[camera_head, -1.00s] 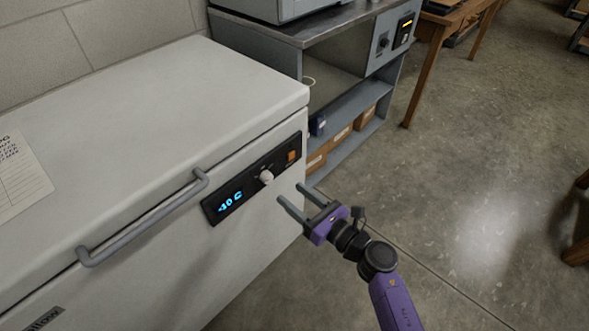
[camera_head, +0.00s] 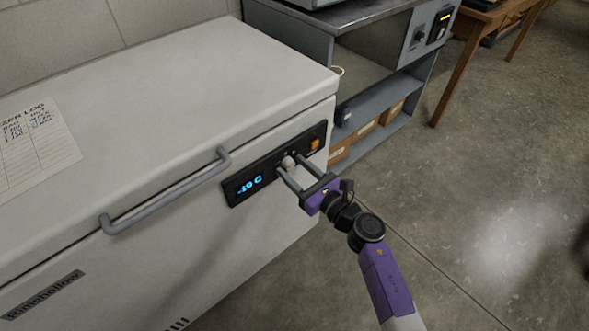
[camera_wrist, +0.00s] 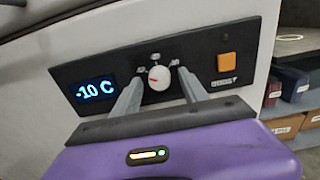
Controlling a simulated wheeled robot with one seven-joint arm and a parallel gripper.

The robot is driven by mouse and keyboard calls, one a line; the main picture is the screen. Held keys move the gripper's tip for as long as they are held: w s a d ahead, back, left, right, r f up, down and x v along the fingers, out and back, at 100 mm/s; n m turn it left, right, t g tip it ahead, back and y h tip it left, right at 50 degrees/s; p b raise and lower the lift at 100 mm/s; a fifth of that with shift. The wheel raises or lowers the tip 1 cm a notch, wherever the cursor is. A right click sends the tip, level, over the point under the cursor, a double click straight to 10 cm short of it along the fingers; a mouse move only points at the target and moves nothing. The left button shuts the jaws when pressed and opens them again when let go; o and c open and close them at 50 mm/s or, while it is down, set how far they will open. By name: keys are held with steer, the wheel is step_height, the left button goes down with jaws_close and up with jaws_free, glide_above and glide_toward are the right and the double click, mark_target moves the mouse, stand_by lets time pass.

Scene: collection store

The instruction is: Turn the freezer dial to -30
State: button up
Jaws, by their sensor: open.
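The white chest freezer (camera_head: 190,100) has a black control panel (camera_head: 238,194) on its front. The display (camera_head: 249,186) glows blue; it reads -10 C in the wrist view (camera_wrist: 95,90). The pale round dial (camera_head: 288,162) sits right of the display. In the wrist view the fingers (camera_wrist: 158,84) flank the dial with gaps showing; contact is not visible.
An orange switch (camera_head: 314,144) is at the panel's right end. A grey handle bar (camera_head: 165,195) juts from the freezer front, left of the panel. A grey shelf unit (camera_head: 375,105) with boxes stands behind to the right. The floor (camera_head: 480,190) at right is open.

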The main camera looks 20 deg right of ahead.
jaws_close()
